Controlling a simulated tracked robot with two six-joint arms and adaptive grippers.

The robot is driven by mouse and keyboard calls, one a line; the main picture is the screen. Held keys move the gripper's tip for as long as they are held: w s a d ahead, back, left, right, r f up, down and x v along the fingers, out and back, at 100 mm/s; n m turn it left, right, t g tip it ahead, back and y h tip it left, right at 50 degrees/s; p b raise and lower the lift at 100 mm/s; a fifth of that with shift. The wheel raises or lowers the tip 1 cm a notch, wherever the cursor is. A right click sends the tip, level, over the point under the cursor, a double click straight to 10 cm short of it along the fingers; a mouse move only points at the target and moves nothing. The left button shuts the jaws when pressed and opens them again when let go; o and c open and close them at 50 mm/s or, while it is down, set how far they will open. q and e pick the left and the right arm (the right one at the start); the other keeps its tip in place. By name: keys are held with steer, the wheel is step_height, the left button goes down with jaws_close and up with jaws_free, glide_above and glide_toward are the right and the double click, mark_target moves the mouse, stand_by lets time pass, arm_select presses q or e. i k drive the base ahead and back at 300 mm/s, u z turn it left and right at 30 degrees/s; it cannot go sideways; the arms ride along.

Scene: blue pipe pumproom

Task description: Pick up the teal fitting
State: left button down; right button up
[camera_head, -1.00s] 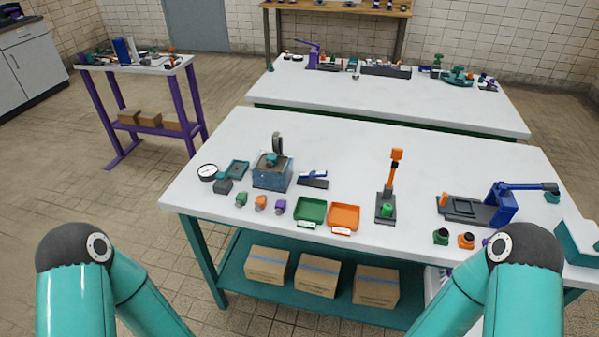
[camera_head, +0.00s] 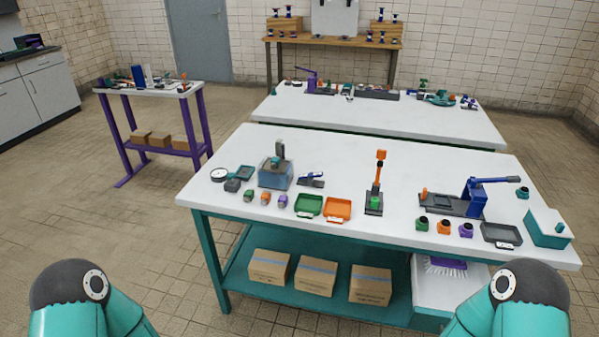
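A small teal fitting (camera_head: 522,192) sits near the right edge of the near white table, past the end of the blue lever. Another small teal piece (camera_head: 275,161) shows on top of the blue box-shaped device at the left of the table; I cannot tell which of the two is meant. Both are far from my arms. Only the teal upper links of my two arms show at the bottom corners; neither gripper is in view.
The near table (camera_head: 340,170) also holds a green tray (camera_head: 308,206), an orange tray (camera_head: 338,209), a grey tray (camera_head: 501,234), an orange-levered tool (camera_head: 378,180) and a teal box (camera_head: 547,229). Cardboard boxes (camera_head: 315,276) lie on its lower shelf. Floor on the left is free.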

mark_target(275, 161)
steer(key=u, duration=0.25)
steer(key=i, duration=0.9)
steer(key=u, duration=0.45)
